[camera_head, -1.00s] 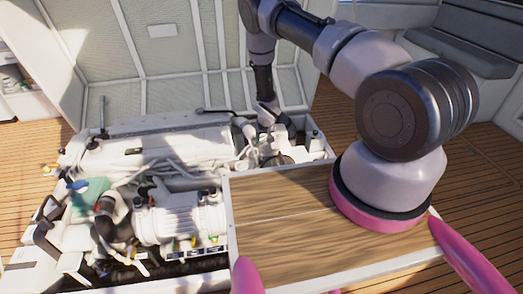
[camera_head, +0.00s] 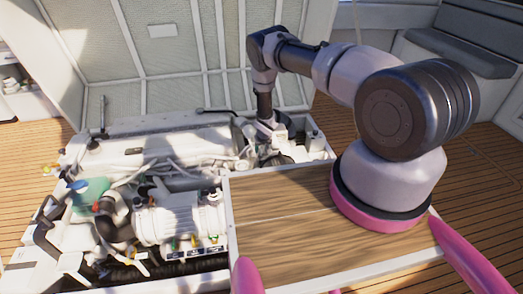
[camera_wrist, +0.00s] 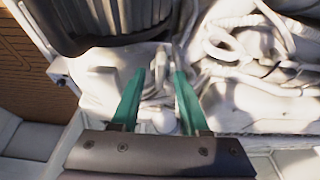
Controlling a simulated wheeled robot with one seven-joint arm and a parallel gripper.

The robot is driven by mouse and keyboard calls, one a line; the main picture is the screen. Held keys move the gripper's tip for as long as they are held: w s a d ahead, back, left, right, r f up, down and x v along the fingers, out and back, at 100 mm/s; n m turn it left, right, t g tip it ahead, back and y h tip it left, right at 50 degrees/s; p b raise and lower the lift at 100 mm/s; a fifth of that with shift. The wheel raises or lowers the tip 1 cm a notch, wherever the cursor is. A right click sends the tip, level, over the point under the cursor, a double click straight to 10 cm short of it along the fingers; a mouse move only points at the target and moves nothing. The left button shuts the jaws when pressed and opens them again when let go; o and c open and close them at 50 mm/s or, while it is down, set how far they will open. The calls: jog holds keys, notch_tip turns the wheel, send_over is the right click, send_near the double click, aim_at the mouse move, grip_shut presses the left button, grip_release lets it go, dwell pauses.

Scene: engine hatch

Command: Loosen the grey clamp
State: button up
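My gripper (camera_wrist: 160,78) shows in the wrist view with two green fingers apart, so it is open. Small pale grey-white parts (camera_wrist: 160,62) stand between and just beyond the fingertips. I cannot tell which of them is the grey clamp, or whether a finger touches it. In the head view my gripper is down at the back right of the engine (camera_head: 165,150). Its fingers are hard to make out there among the engine parts.
A large dark ribbed cylinder (camera_wrist: 100,22) lies just beyond the fingers at upper left. Pale hoses (camera_wrist: 235,55) loop to the right. The raised hatch lid (camera_head: 160,60) stands behind the engine. A wooden panel (camera_head: 285,215) covers the near right.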

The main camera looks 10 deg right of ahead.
grip_shut()
jog(key=shift+n, duration=0.3)
jog(key=n, duration=0.1)
jog(key=n+y, duration=0.1)
jog(key=shift+d+n, duration=0.2)
jog(key=shift+n, duration=0.2)
jog(key=n+y, duration=0.1)
jog(key=n, duration=0.1)
jog(key=n+y, duration=0.1)
jog(key=n, duration=0.1)
jog(key=shift+w+d+g, duration=0.1)
jog(key=shift+d+g, duration=0.05)
jog(key=shift+g, duration=0.25)
jog(key=n+g, duration=0.1)
jog(key=n, duration=0.2)
jog(key=shift+n+y, duration=0.4)
jog(key=shift+w+n+g, duration=0.15)
jog(key=shift+n+g, duration=0.45)
jog(key=shift+n, duration=1)
jog(key=shift+o, duration=0.3)
grip_release()
